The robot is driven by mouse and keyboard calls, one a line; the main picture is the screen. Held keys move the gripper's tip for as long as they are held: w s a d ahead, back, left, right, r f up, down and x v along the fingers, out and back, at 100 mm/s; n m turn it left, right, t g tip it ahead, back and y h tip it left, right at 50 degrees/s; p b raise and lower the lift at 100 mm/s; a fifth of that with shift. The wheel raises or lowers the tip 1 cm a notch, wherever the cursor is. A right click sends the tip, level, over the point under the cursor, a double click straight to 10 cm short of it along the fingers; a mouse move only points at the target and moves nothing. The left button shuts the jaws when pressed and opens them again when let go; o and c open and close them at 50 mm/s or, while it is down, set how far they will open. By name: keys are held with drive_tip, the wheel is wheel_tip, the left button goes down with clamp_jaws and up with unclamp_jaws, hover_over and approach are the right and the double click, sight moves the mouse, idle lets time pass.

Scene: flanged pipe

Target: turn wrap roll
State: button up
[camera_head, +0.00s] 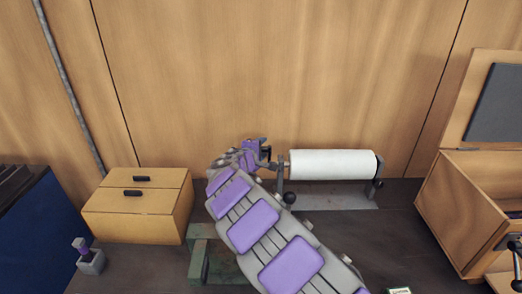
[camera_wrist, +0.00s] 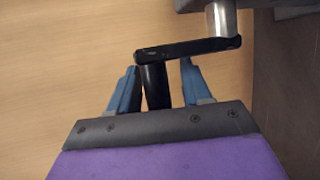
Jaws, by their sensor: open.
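The white wrap roll (camera_head: 332,164) lies horizontally on a metal stand (camera_head: 335,200) against the wooden wall. A crank is at the roll's left end, largely hidden by my gripper (camera_head: 264,153) in the head view. In the wrist view, the black crank arm (camera_wrist: 190,49) runs from a metal shaft (camera_wrist: 221,20) to a black handle (camera_wrist: 155,88). My gripper's blue fingers (camera_wrist: 160,72) are open, one on each side of the handle. A gap shows between the handle and the right finger; the left finger is very close to it, and contact is unclear.
A wooden drawer box (camera_head: 138,205) stands to the left. An open wooden cabinet (camera_head: 460,210) stands to the right. A black knob (camera_head: 289,197) sticks out from the stand's left post. A green metal piece (camera_head: 204,250) lies below my arm.

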drive_tip(key=shift+c, duration=0.4)
clamp_jaws()
drive_tip(key=shift+f, duration=0.1)
